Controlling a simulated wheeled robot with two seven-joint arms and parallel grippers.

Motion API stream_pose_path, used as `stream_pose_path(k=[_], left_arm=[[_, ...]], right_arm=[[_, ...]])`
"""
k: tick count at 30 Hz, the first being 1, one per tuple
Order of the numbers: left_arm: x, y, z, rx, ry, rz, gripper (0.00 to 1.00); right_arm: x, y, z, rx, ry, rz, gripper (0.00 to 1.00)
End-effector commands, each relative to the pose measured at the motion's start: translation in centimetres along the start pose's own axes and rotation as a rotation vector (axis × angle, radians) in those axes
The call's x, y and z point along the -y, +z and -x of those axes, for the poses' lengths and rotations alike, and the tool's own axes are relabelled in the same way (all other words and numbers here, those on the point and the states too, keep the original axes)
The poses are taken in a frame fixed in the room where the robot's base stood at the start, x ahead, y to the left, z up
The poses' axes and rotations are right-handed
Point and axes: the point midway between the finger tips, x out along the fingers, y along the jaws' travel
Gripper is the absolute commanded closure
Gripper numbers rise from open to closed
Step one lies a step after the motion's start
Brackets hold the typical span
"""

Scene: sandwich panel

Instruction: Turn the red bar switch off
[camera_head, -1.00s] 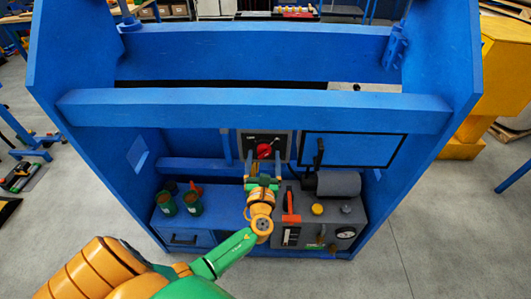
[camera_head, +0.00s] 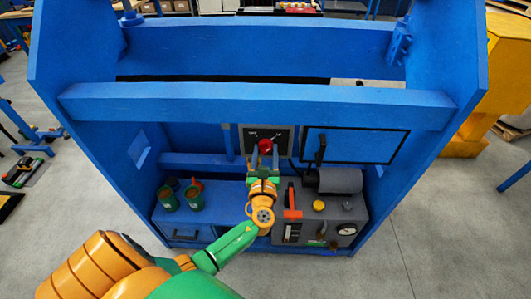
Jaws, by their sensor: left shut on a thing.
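A dark square switch panel (camera_head: 282,135) is set in the back of the blue bench. On it is a red bar switch (camera_head: 265,146), standing roughly upright, with small white lettering beside it. My left gripper (camera_head: 264,157) reaches up from below, its two grey fingers on either side of the red switch and shut on it. The gripper and fingers hide the lower part of the switch and panel. My right gripper does not show.
A grey box with a red lever (camera_head: 291,199), a yellow button (camera_head: 318,205) and a gauge (camera_head: 346,229) stands right of my arm. Green cans (camera_head: 194,199) stand on the left. A blue crossbeam (camera_head: 255,106) runs above the panel. A black-framed blue panel (camera_head: 355,145) is to the right.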

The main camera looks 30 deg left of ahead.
Motion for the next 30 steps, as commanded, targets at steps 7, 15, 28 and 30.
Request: stream_pose_path(k=[7,15,28,30], left_arm=[[0.0,-0.3,0.0,0.003,0.0,0.193,1.0],[0.1,-0.3,0.0,0.003,0.0,0.451,1.0],[0.1,-0.1,0.0,0.004,-0.001,0.86,1.0],[0.1,-0.1,0.0,0.004,-0.001,0.927,1.0]], right_arm=[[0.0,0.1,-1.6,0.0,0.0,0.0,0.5],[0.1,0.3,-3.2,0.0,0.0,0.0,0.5],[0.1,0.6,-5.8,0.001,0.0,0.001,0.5],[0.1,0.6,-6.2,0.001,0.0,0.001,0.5]])
